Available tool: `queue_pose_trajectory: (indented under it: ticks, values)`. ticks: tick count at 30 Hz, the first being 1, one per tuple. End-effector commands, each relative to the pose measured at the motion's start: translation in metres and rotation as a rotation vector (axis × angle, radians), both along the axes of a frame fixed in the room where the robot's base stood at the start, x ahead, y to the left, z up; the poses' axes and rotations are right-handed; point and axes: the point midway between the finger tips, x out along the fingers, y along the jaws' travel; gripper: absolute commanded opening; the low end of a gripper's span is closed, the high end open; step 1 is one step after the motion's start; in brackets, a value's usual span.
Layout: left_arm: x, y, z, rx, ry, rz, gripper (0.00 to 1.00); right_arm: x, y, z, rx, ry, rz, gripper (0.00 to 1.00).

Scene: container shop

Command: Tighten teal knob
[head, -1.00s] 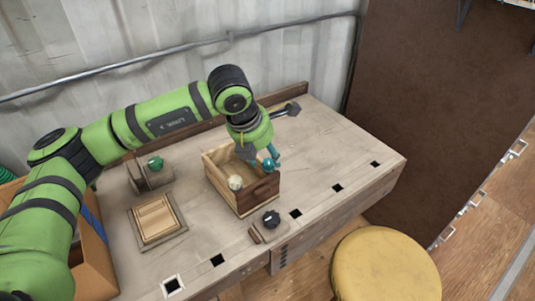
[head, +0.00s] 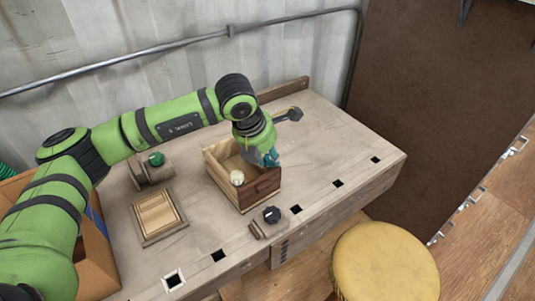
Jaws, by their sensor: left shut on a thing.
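The wooden box (head: 225,190) with a darker front stands on the workbench. A small teal knob (head: 271,161) shows at its right side, largely covered by my left gripper (head: 266,158). The gripper points down there and is shut on the teal knob; the fingertips are small and partly merged with it in the head view. A cream knob (head: 236,177) shows at the box's front left. My right gripper is out of view.
A wooden block with a green knob (head: 156,159) stands behind a small framed wooden panel (head: 158,216). A black knob (head: 271,214) sits at the bench's front edge. A yellow stool (head: 385,265) stands in front. The right part of the workbench (head: 340,140) is clear.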

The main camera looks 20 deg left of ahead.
Motion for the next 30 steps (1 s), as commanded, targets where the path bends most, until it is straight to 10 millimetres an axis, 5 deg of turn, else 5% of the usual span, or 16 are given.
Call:
queue_pose_trajectory:
  ticks: [11, 30]
  values:
    - [0.002, 0.000, 0.000, -0.006, -0.008, -0.194, 0.00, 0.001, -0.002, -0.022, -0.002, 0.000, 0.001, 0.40]
    - [0.005, 0.001, 0.003, -0.007, -0.009, -0.796, 0.00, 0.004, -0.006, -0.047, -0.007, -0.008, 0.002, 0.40]
